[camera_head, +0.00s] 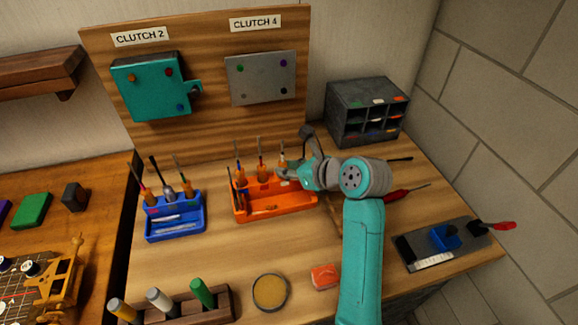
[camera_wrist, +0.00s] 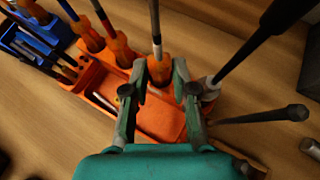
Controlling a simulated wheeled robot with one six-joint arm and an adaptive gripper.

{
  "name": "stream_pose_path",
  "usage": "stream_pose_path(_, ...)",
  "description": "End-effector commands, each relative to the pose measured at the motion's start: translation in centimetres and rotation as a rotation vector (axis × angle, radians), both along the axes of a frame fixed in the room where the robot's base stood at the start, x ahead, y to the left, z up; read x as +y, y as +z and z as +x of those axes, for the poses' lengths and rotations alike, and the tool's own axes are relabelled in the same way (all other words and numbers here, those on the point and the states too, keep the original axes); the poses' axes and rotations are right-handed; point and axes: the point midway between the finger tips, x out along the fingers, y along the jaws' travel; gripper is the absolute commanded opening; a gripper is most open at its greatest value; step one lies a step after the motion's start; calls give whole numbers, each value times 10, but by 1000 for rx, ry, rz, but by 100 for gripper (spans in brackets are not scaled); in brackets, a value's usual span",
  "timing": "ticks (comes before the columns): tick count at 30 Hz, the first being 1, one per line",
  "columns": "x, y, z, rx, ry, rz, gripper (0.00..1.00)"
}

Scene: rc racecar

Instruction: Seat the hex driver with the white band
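The hex driver with the white band (camera_wrist: 156,41) stands tip up at the orange rack (camera_wrist: 103,95), its orange handle (camera_wrist: 158,70) low between my fingers. In the head view its shaft (camera_head: 282,149) rises at the right part of the orange rack (camera_head: 275,208). My gripper (camera_wrist: 160,68) has one finger on each side of the handle, very close to it. Whether both fingers touch it is not clear. The base of the handle is partly hidden. In the head view my gripper (camera_head: 289,172) covers the rack's right end.
Other orange-handled drivers (camera_head: 262,172) stand left in the orange rack. A grey-handled piece (camera_wrist: 209,89) is close right of my fingers. A blue rack (camera_head: 176,222) with drivers is left. A red-handled tool (camera_head: 400,193) lies right. A drawer unit (camera_head: 366,112) stands behind.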

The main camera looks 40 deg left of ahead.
Motion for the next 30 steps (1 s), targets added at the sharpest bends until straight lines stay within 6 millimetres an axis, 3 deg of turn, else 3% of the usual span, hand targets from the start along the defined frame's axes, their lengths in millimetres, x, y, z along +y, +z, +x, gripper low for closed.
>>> stream_pose_path(1, 0, 1, 0, 0, 0, 1, 44)
stream_pose_path(3, 0, 1, 0, 0, 0, 0, 53)
stream_pose_path(14, -4, 3, 0, -1, -1, 1, 53)
stream_pose_path(30, -82, 52, -13, -3, -3, 0, 53)
